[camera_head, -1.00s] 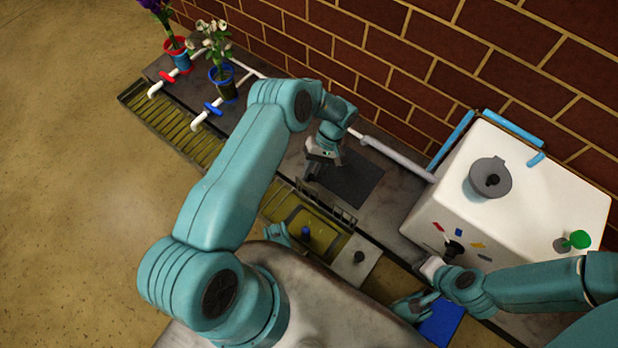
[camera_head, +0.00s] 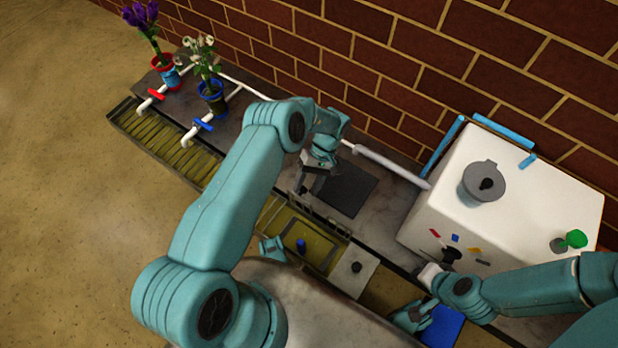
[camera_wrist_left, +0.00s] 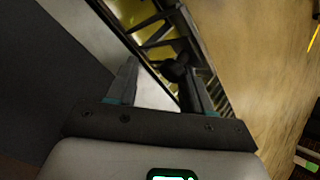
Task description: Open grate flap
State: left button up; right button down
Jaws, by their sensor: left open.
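The grate flap (camera_head: 325,219) is a dark barred frame along the back edge of an open yellow basin (camera_head: 284,222). In the head view it shows as a narrow strip and looks raised, though its exact tilt is hard to tell. My left gripper (camera_head: 304,188) is open at the flap's left end. In the left wrist view, a black knob (camera_wrist_left: 175,68) lies between the open fingers of this gripper (camera_wrist_left: 160,85), nearer the right finger. Dark bars (camera_wrist_left: 150,28) show beyond it. I cannot tell whether the fingers touch the knob. My right gripper (camera_head: 430,272) is by the white box.
A slatted drain (camera_head: 165,140) runs left. Flower pots (camera_head: 211,99) and pipes with red and blue valves (camera_head: 203,124) stand behind it. A dark mat (camera_head: 350,189) lies behind the basin. A white box (camera_head: 535,200) stands right. A pale plate with a knob (camera_head: 355,267) adjoins the basin.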

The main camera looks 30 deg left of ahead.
pick_arm(q)
jog(key=v, duration=1.2)
